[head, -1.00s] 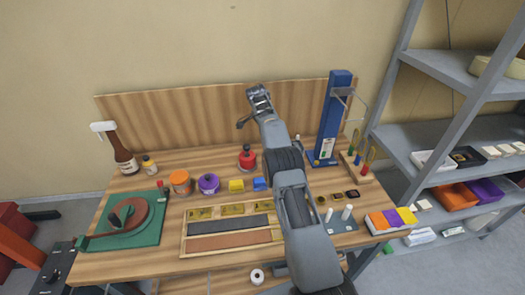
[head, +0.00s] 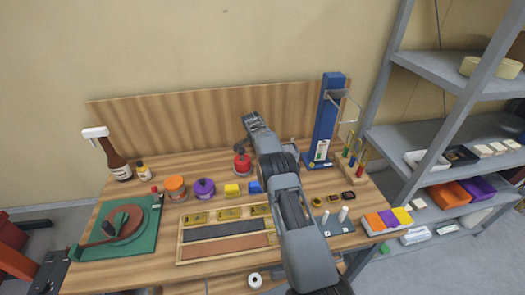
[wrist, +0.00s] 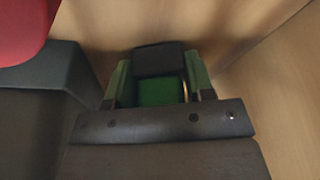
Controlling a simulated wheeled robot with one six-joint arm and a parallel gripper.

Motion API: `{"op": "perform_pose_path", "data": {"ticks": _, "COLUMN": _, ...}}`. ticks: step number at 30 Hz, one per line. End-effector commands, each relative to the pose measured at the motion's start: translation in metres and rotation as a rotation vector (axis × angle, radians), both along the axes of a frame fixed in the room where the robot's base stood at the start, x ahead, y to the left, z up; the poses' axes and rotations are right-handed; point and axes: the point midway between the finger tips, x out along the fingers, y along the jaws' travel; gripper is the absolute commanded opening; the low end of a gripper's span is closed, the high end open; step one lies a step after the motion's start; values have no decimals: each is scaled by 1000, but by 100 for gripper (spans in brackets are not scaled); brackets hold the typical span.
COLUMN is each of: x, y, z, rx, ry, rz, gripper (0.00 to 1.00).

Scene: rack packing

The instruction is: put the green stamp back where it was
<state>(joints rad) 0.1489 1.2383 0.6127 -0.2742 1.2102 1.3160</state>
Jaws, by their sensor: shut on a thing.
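In the wrist view the green stamp (wrist: 160,92) shows as a green block with a black part (wrist: 160,60) on it, between my fingers. My gripper (head: 250,120) is shut on it. In the head view my gripper is in front of the wooden back panel, above the bench, and the stamp cannot be made out there. My arm hides the bench to the right of the blue one.
A red pot (head: 243,164) stands just below my gripper in the head view. Purple (head: 204,189) and orange (head: 175,188) jars stand to its left. A blue column stand (head: 327,120) rises to the right. A wooden tray (head: 180,240) lies in front.

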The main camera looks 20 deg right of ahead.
Motion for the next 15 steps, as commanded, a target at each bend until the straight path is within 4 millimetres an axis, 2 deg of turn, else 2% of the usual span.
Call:
{"op": "perform_pose_path", "data": {"ticks": 8, "x": 0, "y": 0, "z": -4, "rx": 0, "ry": -1, "rz": 0, "gripper": 33}}
{"op": "perform_pose_path", "data": {"ticks": 9, "x": 0, "y": 0, "z": -3, "rx": 0, "ry": -1, "rz": 0, "gripper": 51}}
{"op": "perform_pose_path", "data": {"ticks": 15, "x": 0, "y": 0, "z": -3, "rx": 0, "ry": 0, "rz": 0, "gripper": 71}}
